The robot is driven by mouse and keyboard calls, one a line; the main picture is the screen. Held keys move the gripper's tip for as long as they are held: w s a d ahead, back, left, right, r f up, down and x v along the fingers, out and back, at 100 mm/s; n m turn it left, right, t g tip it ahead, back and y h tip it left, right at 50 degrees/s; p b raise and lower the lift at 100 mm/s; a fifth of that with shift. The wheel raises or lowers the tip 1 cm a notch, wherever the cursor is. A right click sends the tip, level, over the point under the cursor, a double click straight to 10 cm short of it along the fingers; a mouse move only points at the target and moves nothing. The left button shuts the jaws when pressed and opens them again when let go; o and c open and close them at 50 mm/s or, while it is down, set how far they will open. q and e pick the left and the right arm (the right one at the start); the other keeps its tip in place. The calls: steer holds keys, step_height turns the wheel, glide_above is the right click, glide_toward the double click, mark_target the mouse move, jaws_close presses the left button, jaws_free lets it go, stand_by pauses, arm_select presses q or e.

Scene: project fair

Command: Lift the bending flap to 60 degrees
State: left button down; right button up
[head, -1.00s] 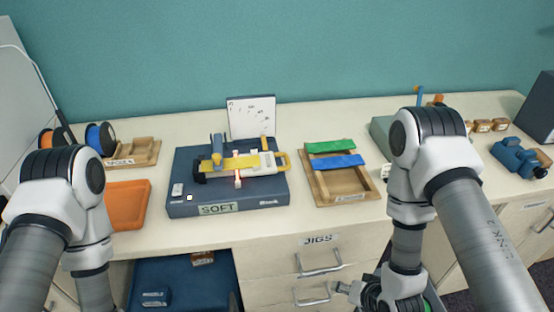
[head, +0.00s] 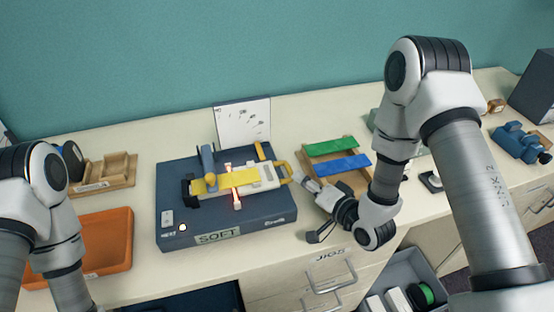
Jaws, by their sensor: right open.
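The bending machine has a dark blue base (head: 225,225) marked SOFT, standing on the worktop. On top, a pale flap (head: 262,178) with a yellow handle (head: 284,170) at its right end lies about flat. A yellow strip (head: 212,184) lies across the bed, crossing a bar (head: 236,200) that glows orange. My right gripper (head: 310,205) is open and empty, just right of the machine, apart from the handle, with its fingers pointing left. My left gripper is out of view; only the left arm shows.
A wooden tray (head: 364,184) with a green strip (head: 330,145) and a blue strip (head: 342,165) stands right, partly behind my right arm. An orange tray (head: 122,240) is at left. A white card (head: 243,122) stands behind the machine. Drawers marked JIGS (head: 300,283) are below.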

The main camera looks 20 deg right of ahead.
mark_target(289, 169)
steer(key=shift+w+a+r, duration=0.1)
steer(key=shift+w, duration=0.1)
steer(key=p+x, duration=0.2)
steer(key=x, duration=0.4)
steer(key=shift+w+a, duration=0.15)
steer(key=shift+w, duration=0.15)
steer(key=shift+s, duration=0.15)
steer(key=shift+c, duration=0.9)
jaws_close()
